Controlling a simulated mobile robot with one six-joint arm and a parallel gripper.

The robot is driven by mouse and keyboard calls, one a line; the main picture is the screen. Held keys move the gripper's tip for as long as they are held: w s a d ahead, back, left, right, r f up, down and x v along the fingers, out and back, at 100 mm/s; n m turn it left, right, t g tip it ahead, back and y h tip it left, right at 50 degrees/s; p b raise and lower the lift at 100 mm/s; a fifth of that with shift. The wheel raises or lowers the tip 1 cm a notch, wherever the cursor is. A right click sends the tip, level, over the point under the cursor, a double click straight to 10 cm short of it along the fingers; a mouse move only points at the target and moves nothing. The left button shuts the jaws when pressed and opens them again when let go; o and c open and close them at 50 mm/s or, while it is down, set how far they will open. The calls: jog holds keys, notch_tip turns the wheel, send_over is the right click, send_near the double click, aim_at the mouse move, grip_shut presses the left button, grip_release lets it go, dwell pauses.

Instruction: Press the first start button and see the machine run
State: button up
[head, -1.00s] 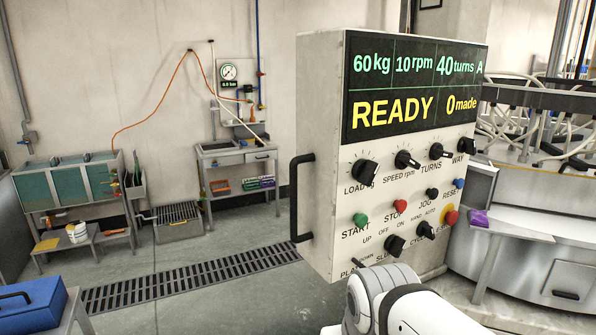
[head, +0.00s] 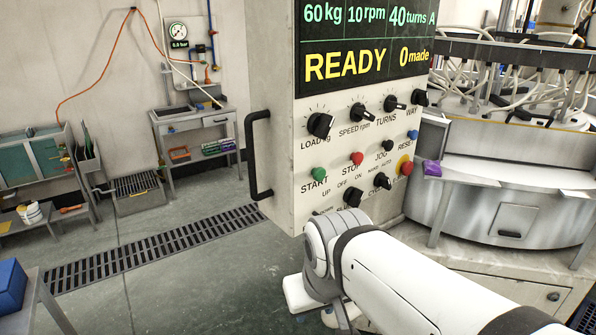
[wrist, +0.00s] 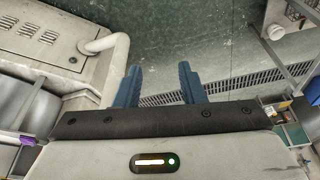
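The control panel (head: 277,190) is a pale box with a dark display (head: 366,48) that reads READY and 0 made, with 60 kg, 10 rpm and 40 turns above. The green START button (head: 319,174) is at the panel's lower left, with the red STOP button (head: 356,158) to its right. The lapping machine (head: 500,205) stands behind on the right. My gripper's two blue fingers (wrist: 160,88) are apart with nothing between them in the wrist view. In the head view my arm is below the panel and its fingers cannot be made out. The START button is not seen in the wrist view.
A black handle (head: 255,155) sticks out from the panel's left side. A blue box (head: 10,285) is at the lower left edge. A floor drain grate (head: 165,245) crosses open floor. A sink bench (head: 195,125) stands by the wall. A purple item (head: 432,168) lies beside the machine.

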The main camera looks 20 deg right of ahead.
grip_shut()
dwell(0.4)
dwell(1.4)
